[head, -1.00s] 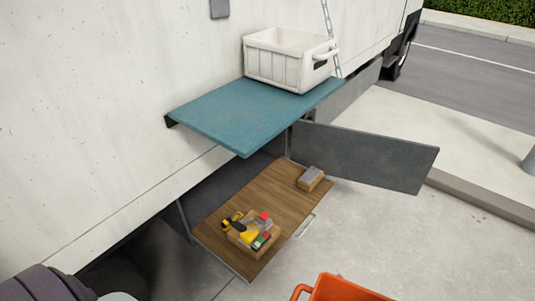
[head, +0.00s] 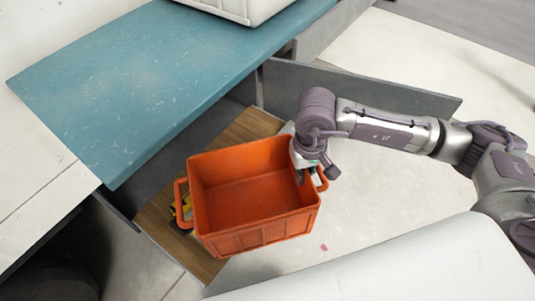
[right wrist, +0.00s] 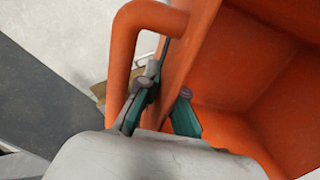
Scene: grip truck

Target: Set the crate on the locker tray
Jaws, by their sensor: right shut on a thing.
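The orange crate (head: 265,235) is empty inside and held up over the wooden locker tray (head: 255,123), covering most of it. My right gripper (head: 308,172) is at the crate's right end. In the right wrist view, my right gripper (right wrist: 162,112) is shut on the crate's end wall (right wrist: 190,55), one finger between the handle and the wall and the other inside. I cannot tell the gap between crate and tray.
The teal fold-down shelf (head: 160,80) juts out above and behind the tray, with a white crate (head: 240,8) at its far end. The open grey locker door (head: 390,92) stands behind my right arm. Pale pavement (head: 385,195) lies to the right.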

